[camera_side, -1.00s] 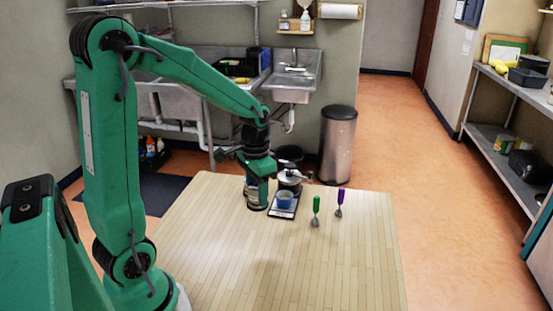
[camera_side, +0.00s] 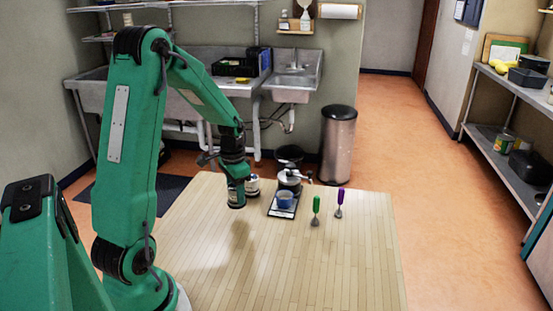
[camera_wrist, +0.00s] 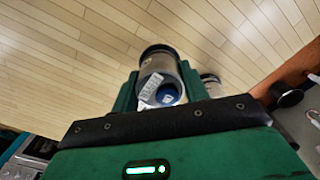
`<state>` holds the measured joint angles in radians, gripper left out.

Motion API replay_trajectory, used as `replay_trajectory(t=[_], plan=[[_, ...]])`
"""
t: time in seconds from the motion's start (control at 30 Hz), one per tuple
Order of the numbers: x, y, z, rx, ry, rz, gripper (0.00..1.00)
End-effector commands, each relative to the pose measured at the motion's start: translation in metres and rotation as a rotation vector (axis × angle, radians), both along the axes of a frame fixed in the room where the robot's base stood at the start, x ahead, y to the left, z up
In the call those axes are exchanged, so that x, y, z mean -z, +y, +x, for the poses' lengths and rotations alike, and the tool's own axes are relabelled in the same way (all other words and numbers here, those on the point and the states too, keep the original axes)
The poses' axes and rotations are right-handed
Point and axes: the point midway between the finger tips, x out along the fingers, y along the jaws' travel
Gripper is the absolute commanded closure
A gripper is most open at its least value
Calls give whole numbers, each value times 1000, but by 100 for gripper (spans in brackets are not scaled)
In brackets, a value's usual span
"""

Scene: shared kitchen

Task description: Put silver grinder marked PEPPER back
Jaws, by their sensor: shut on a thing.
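My gripper (camera_side: 237,187) is shut on a silver grinder with a dark end, at the far left part of the wooden table. In the side view the jaws hide most of the held silver grinder (camera_side: 236,205); it looks raised above the tabletop. In the wrist view the held grinder (camera_wrist: 157,62) sits between the green jaws (camera_wrist: 160,90), with a pale label and a blue round mark. I cannot read the label. A second silver grinder-like item (camera_side: 253,187) stands just right of my gripper; it also shows in the wrist view (camera_wrist: 211,82).
A dark tray (camera_side: 283,212) with a blue cup (camera_side: 284,199) lies right of the gripper, with a silver pot-like item (camera_side: 290,177) behind. The table's front (camera_side: 300,265) is clear.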

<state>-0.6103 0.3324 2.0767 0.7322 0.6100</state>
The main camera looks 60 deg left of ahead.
Motion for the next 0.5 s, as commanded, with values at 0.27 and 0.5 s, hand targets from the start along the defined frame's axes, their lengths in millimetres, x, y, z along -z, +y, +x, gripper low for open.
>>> replay_trajectory(t=[0.27, 0.5], plan=[[5, 1, 0, 0, 0, 0, 92], [30, 1, 0, 0, 2, -1, 92]])
